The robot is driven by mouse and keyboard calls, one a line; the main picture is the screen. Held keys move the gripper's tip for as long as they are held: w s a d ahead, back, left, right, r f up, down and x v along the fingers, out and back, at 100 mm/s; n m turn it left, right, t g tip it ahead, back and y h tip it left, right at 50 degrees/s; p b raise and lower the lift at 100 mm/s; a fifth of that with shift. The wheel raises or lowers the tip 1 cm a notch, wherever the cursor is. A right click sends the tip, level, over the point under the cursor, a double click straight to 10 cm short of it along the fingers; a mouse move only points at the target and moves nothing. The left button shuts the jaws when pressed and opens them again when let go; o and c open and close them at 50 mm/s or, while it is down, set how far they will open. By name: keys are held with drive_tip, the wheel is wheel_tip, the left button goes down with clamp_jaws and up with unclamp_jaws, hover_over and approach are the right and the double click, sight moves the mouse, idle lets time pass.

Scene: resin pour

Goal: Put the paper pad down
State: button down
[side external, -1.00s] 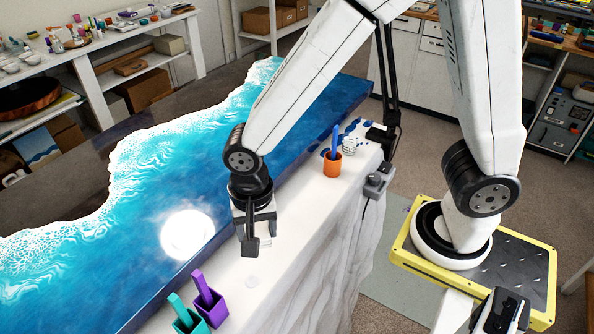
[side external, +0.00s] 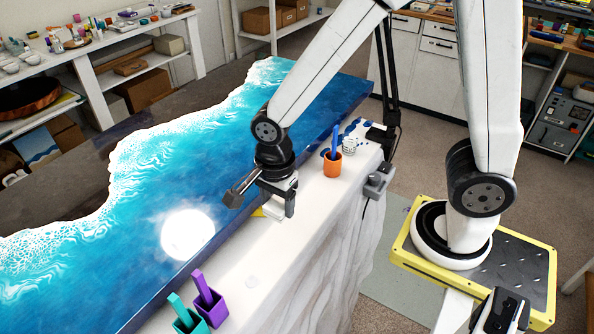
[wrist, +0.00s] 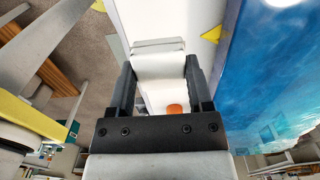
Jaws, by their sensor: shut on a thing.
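My gripper (side external: 262,203) is over the white worktop (side external: 232,262), near the edge of the blue resin slab (side external: 300,130). In the wrist view its two dark fingers (wrist: 160,68) stand on either side of a white block, the paper pad (wrist: 158,63), and are shut on it. In the side view the pad is hard to tell from the white gripper parts and the worktop. I cannot tell whether it touches the worktop. A small yellow triangle (wrist: 212,34) shows on the worktop beside the slab; part of it also shows under the gripper in the side view (side external: 258,212).
An orange cup (side external: 332,164) with a blue stick and a small white jar (side external: 349,145) stand behind on the worktop. Purple (side external: 208,303) and teal (side external: 188,320) holders stand at the front.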

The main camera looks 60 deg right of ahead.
sight(277, 204)
drive_tip(key=shift+f, duration=0.15)
drive_tip(key=shift+f, duration=2.1)
drive_tip(key=shift+f, duration=1.75)
drive_tip(key=shift+f, duration=0.15)
unclamp_jaws()
drive_tip(key=shift+r, duration=6.2)
